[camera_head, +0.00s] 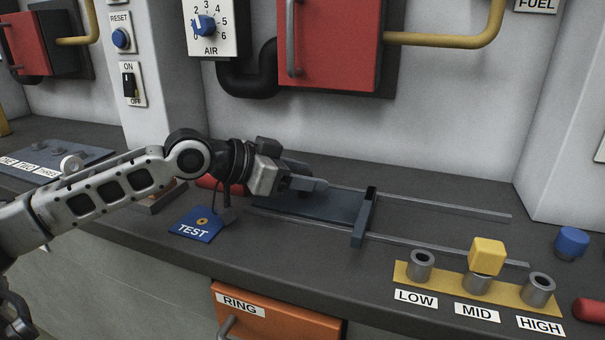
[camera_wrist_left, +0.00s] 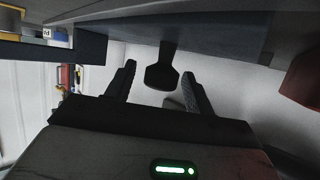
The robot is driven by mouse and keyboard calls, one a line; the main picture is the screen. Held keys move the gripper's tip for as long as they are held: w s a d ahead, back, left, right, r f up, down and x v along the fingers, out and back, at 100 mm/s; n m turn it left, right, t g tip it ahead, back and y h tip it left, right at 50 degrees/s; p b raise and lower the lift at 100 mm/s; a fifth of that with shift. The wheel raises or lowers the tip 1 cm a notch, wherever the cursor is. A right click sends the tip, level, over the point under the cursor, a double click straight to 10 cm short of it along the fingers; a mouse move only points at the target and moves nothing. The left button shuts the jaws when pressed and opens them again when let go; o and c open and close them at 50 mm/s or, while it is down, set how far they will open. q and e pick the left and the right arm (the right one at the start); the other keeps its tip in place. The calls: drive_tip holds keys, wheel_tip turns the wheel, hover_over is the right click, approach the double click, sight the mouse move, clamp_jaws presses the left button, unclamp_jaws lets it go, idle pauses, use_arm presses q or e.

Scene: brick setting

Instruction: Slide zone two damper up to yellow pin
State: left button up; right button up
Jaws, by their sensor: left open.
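My left gripper (camera_head: 308,184) is open over the left part of a dark sliding plate (camera_head: 330,207) that lies between two metal rails on the counter. In the left wrist view, the open fingers (camera_wrist_left: 160,82) have a dark paddle-shaped piece (camera_wrist_left: 162,74) showing between them; I cannot tell if they touch it. A dark crossbar (camera_head: 364,218) stands at the plate's right end, away from the gripper. No marking identifies this slide as the zone two damper. I can make out no yellow pin.
A blue TEST plate (camera_head: 198,224) lies left of the slide. A yellow cube (camera_head: 487,256) sits on the middle post of a yellow LOW/MID/HIGH base (camera_head: 440,282). An orange RING drawer (camera_head: 270,318) is below the counter. The counter between the rails, right of the crossbar, is clear.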

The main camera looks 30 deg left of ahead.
sight(372, 187)
use_arm(q)
clamp_jaws()
drive_tip(key=shift+d+r+p, duration=0.15)
drive_tip(key=shift+p, duration=0.3)
drive_tip(key=d+p, duration=0.1)
drive_tip(key=p, duration=0.1)
drive_tip(key=d+p, duration=0.2)
drive_tip(key=w+d+p, duration=0.1)
drive_tip(key=p, duration=0.2)
drive_tip(key=shift+d+r, duration=0.2)
drive_tip(key=shift+r, duration=0.15)
drive_tip(key=d+p, duration=0.1)
drive_tip(key=d, duration=0.1)
drive_tip(key=w+d+p, duration=0.1)
drive_tip(key=d, duration=0.1)
drive_tip(key=d+p, duration=0.1)
drive_tip(key=d, duration=0.1)
drive_tip(key=shift+w+d+f+p, duration=0.3)
drive_tip(key=shift+w+d+f, duration=0.15)
drive_tip(key=shift+d+f, duration=0.05)
drive_tip(key=shift+d, duration=0.4)
use_arm(e)
wheel_tip(372, 187, up, 9)
drive_tip(key=d+h, duration=0.1)
drive_tip(key=shift+s+d+f, duration=0.15)
drive_tip(key=shift+s+d, duration=0.05)
drive_tip(key=shift+d, duration=0.15)
use_arm(q)
unclamp_jaws()
